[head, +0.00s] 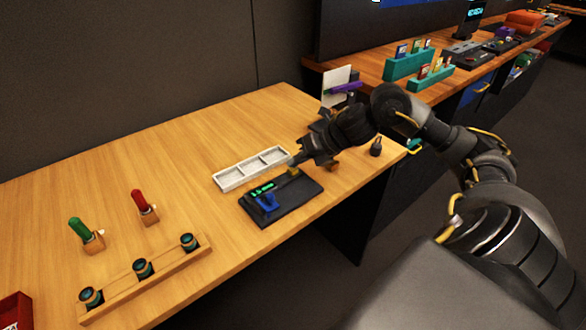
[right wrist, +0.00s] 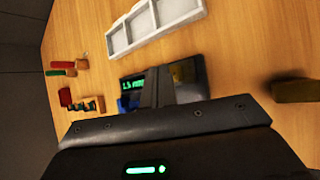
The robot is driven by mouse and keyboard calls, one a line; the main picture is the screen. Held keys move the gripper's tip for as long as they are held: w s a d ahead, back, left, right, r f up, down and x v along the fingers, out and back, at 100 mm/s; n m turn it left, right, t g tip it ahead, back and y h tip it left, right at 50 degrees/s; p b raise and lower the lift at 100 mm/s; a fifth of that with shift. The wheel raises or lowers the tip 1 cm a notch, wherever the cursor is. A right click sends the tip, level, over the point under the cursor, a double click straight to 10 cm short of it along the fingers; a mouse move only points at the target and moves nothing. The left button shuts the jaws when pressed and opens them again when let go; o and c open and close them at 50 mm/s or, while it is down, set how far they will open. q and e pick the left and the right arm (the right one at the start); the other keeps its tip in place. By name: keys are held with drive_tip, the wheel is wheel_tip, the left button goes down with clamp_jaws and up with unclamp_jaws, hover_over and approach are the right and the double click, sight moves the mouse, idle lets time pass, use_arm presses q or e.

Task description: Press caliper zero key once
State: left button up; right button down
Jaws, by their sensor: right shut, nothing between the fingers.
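A dark panel (head: 298,196) lies near the table's front edge, with a lit green readout (head: 262,188) and a blue part (head: 267,203) at its left end. A yellow part (head: 293,171) shows at its far right end. In the right wrist view the panel's readout (right wrist: 133,84), blue part (right wrist: 130,103) and yellow part (right wrist: 184,72) also show. My right gripper (head: 294,162) is shut and empty, its tips over or close to the panel's far side; contact cannot be told. Its fingers (right wrist: 157,88) hide the panel's middle in the wrist view. No zero key can be made out clearly.
A white tray with compartments (head: 229,184) lies just behind the panel. A wooden rack with dark cylinders (head: 121,285) and green (head: 78,228) and red (head: 139,201) handled things stand to the left. A small dark object (head: 376,147) stands right of the gripper.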

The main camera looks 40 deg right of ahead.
sight(297, 169)
drive_tip(key=shift+f+b, duration=0.4)
drive_tip(key=shift+r, duration=0.15)
idle(0.5)
drive_tip(key=shift+r+p, duration=0.75)
wheel_tip(297, 169, up, 5)
drive_tip(key=p, duration=0.4)
idle(0.8)
